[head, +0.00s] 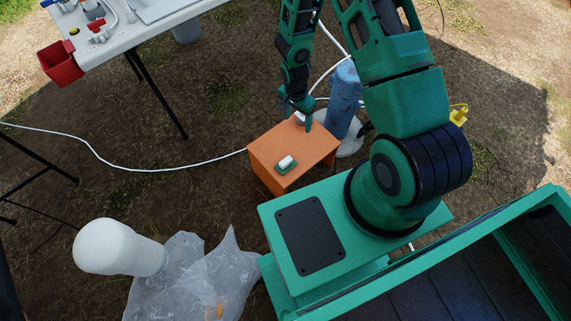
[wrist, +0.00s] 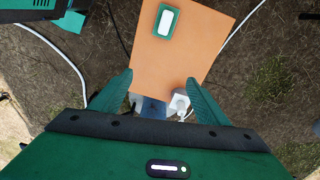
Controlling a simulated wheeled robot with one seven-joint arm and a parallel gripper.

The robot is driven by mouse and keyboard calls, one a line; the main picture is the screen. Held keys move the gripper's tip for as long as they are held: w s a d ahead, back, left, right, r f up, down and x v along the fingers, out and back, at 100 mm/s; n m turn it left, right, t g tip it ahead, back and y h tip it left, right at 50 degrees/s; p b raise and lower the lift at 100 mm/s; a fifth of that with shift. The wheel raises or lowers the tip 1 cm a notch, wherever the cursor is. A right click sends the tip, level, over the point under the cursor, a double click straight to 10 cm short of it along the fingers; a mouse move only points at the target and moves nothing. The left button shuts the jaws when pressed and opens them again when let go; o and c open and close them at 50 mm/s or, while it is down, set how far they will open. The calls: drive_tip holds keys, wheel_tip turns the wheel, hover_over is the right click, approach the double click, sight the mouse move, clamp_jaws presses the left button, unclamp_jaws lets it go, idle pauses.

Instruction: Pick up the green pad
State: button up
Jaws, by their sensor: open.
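The green pad (head: 281,172) lies on top of an orange box (head: 303,149), toward its near edge in the head view. A small white block sits on the middle of the pad, leaving a green border around it. In the wrist view the green pad (wrist: 163,38) is near the top centre, beyond my fingertips. My gripper (head: 298,112) is over the far edge of the orange box, apart from the pad. In the wrist view my gripper (wrist: 159,78) is open, with nothing held between its fingers.
A white fitting (wrist: 180,101) is at the box's edge, near my right finger in the wrist view. A blue cylinder (head: 345,95) stands behind the box, with white hoses. A white table (head: 133,35) with a red bin (head: 61,63) is upper left. Clear plastic (head: 195,280) lies lower left.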

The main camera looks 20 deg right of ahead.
drive_tip(key=m, duration=0.2)
approach(286, 160)
drive_tip(key=shift+s+d+f+y, duration=0.1)
drive_tip(key=shift+s+d+y, duration=0.1)
drive_tip(key=shift+y, duration=0.2)
drive_tip(key=shift+w+d+f, duration=0.1)
drive_tip(key=shift+f, duration=5.2)
drive_tip(key=c, duration=1.2)
drive_tip(key=shift+r, duration=0.15)
drive_tip(key=shift+r, duration=0.2)
wheel_tip(286, 160, up, 3)
drive_tip(key=shift+w+r, duration=0.1)
drive_tip(key=shift+r, duration=0.05)
drive_tip(key=s+a+r, duration=0.2)
drive_tip(key=a, duration=0.1)
drive_tip(key=s+a+r, duration=0.2)
drive_tip(key=a, duration=0.1)
drive_tip(key=s+a+r, duration=0.2)
drive_tip(key=a+r, duration=0.1)
drive_tip(key=a, duration=0.1)
